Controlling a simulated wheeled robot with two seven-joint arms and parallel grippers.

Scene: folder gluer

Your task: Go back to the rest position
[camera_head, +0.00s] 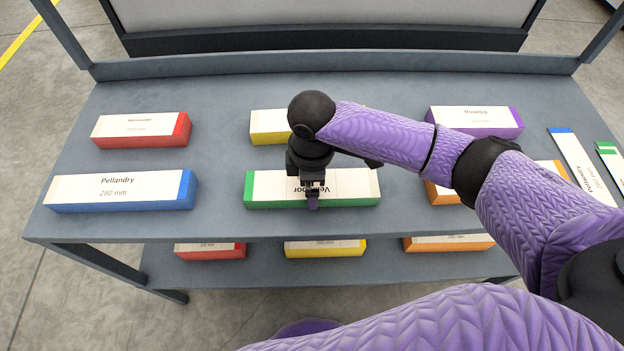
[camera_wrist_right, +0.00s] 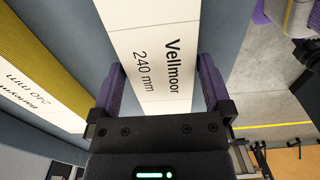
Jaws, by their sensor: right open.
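My right gripper (camera_head: 312,198) is over the middle of the long green-and-white box (camera_head: 352,186) at the front centre of the upper shelf. In the right wrist view, the two purple fingers of the gripper (camera_wrist_right: 161,82) are apart, one on each side of the white box (camera_wrist_right: 160,45) marked "Vellmoor 240 mm". The gripper is open. Whether either finger touches the box cannot be told. The box lies flat on the shelf, its label upside down in the head view. My left gripper is not in view.
The upper shelf (camera_head: 220,222) also holds a blue box (camera_head: 120,192), a red one (camera_head: 142,128), a yellow one (camera_head: 268,127), a purple one (camera_head: 475,120) and an orange one (camera_head: 440,195) partly behind my arm. Flat pieces (camera_head: 580,165) lie at right. More boxes (camera_head: 325,249) sit below.

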